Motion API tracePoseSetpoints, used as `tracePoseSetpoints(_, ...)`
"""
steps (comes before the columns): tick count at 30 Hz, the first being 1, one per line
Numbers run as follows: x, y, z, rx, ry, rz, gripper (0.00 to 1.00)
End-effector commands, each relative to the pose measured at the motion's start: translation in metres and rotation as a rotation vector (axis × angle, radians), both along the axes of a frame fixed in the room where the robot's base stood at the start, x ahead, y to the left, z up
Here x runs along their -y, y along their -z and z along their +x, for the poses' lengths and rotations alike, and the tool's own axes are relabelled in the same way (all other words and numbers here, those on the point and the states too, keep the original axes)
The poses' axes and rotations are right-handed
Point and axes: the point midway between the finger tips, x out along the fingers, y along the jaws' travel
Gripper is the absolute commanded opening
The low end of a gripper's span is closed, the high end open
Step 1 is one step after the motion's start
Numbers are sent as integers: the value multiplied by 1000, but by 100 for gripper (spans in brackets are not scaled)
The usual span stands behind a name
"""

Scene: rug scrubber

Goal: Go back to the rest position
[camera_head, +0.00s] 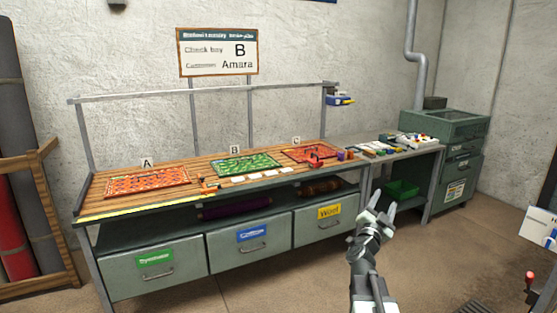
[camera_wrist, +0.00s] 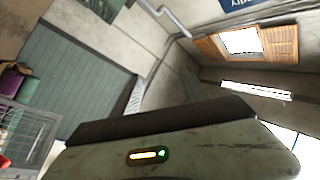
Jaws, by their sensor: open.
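My gripper (camera_head: 379,203) shows at the lower middle right of the head view, raised in front of the workbench. Its two fingers are spread apart with nothing between them. The wooden bench top (camera_head: 100,202) carries three patterned rugs: an orange-red one (camera_head: 148,183) by sign A, a green one (camera_head: 246,164) by sign B and a red one (camera_head: 310,153) by sign C. The wrist view is tilted and shows a grey-green casing (camera_wrist: 200,152) with a lit indicator across the bottom.
Three labelled drawers, a green one (camera_head: 154,270), a blue one (camera_head: 251,245) and a yellow one (camera_head: 329,222), front the bench. A side table (camera_head: 418,152) with small items and a green cabinet (camera_head: 467,125) stand right. A rack of rolled rugs (camera_head: 45,195) stands left.

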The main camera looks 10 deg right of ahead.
Motion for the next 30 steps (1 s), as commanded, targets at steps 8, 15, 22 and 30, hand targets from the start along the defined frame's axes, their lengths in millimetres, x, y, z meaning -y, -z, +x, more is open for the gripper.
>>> tracePoseSetpoints(8,-228,55,64,-406,-589,-141,52)
tracePoseSetpoints(15,-353,193,-12,-1090,-977,-198,52)
tracePoseSetpoints(22,-315,275,-149,-1774,-953,-35,52)
tracePoseSetpoints(30,-305,280,-198,-1971,-904,104,52)
